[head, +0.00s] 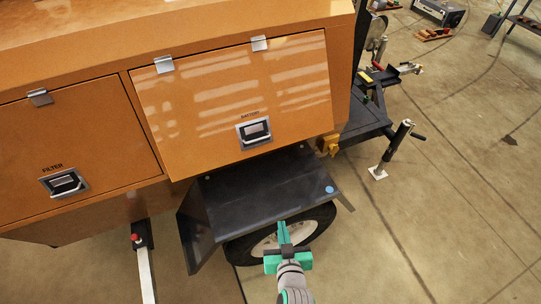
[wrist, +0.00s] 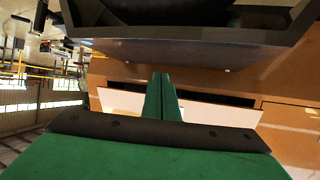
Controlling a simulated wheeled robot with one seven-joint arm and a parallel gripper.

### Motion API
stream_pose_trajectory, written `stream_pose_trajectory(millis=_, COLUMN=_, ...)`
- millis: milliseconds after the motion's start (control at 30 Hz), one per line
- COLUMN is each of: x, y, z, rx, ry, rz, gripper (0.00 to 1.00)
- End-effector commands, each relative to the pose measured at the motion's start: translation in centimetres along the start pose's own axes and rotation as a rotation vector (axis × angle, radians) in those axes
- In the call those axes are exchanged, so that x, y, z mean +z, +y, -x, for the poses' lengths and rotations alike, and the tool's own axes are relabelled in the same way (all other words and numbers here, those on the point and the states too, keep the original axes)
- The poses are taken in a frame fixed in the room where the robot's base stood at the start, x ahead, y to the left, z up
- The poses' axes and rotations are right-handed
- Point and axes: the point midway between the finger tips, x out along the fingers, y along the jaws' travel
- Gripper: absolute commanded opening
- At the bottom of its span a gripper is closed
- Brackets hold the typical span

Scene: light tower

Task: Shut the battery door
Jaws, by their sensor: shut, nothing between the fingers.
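The battery door (head: 235,95) is an orange panel hinged along its top edge on the orange cabinet, marked BATTERY above a silver latch (head: 254,132). It stands ajar, its lower edge tilted out from the cabinet. The wrist view, looking from below, shows the door (wrist: 225,113) pale, with a dark gap along its lower edge. My green gripper (head: 284,226) is shut and empty. It is in front of the fender, below the door and apart from it in the head view. The fingers (wrist: 161,76) point toward the door in the wrist view and hide part of it.
The closed filter door (head: 80,145) is to the left. A black fender (head: 265,190) over a wheel (head: 285,240) juts out below the battery door. A jack post (head: 393,150) and black hitch frame stand at right.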

Motion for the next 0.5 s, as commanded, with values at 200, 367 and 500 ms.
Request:
stream_pose_trajectory(millis=200, x=-5.7, y=1.3, z=-4.5, rx=-0.078, ry=-0.021, rz=0.027, gripper=0.0)
stream_pose_trajectory(millis=367, x=-10.2, y=1.9, z=-6.5, rx=-0.153, ry=-0.032, rz=0.063, gripper=0.0)
stream_pose_trajectory(millis=500, x=-13.5, y=2.2, z=-7.3, rx=-0.213, ry=-0.038, rz=0.1, gripper=0.0)
